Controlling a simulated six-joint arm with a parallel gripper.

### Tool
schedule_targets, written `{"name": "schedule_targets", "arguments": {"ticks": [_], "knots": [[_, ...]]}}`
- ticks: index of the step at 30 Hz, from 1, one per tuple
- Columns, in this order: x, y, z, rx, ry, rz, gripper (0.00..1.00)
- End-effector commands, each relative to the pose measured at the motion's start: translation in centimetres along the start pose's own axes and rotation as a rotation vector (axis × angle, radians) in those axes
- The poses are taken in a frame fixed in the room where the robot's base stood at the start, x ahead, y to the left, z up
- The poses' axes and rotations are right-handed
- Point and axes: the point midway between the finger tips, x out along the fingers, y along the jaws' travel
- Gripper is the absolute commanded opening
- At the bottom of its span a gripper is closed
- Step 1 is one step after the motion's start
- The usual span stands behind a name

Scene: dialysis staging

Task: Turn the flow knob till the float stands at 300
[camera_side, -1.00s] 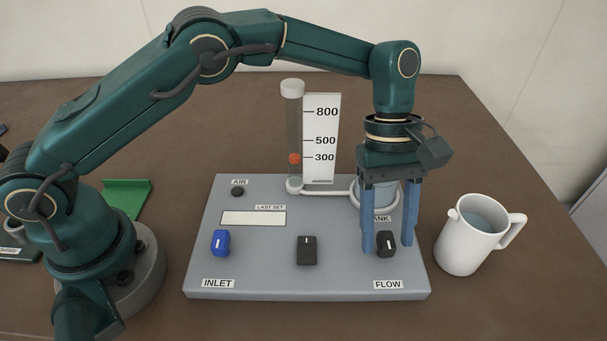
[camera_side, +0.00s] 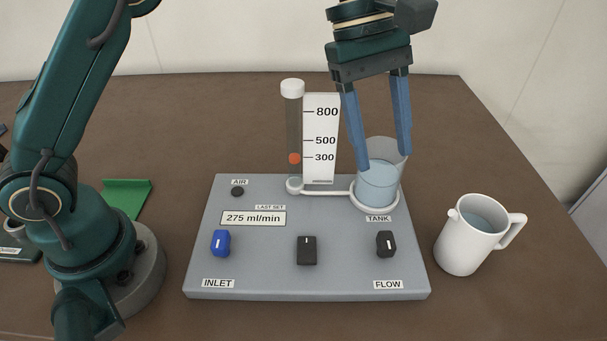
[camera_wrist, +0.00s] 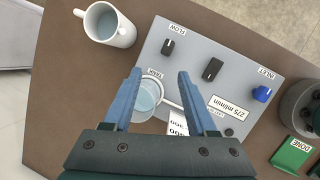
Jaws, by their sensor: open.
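The black flow knob (camera_side: 386,244) sits at the panel's front right, above the FLOW label, its white mark about upright; it also shows in the wrist view (camera_wrist: 168,47). The orange float (camera_side: 294,158) stands in the clear tube (camera_side: 294,125), about level with the 300 line on the white scale (camera_side: 321,170). The LAST SET window (camera_side: 254,218) reads 275 ml/min. My gripper (camera_side: 384,161) is open and empty, raised over the tank area behind the flow knob. In the wrist view its fingers (camera_wrist: 159,73) are apart, clear of the knob.
The tank cup (camera_side: 377,187) with water stands behind the flow knob. A white jug (camera_side: 470,235) stands right of the panel (camera_side: 340,284). A blue inlet knob (camera_side: 221,243) and a black middle knob (camera_side: 306,250) share the panel. A green DONE piece (camera_wrist: 293,153) lies beyond.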

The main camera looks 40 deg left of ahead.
Motion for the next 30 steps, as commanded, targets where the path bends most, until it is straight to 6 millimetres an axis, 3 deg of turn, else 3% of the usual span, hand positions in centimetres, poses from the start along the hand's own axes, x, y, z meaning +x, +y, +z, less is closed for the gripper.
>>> {"name": "schedule_targets", "arguments": {"ticks": [12, 30], "knots": [[-5.5, -2.6, -0.7, 0.072, 0.089, 0.108, 0.57], [-9.6, -8.4, -2.0, 0.273, 0.262, 0.201, 0.57]]}}
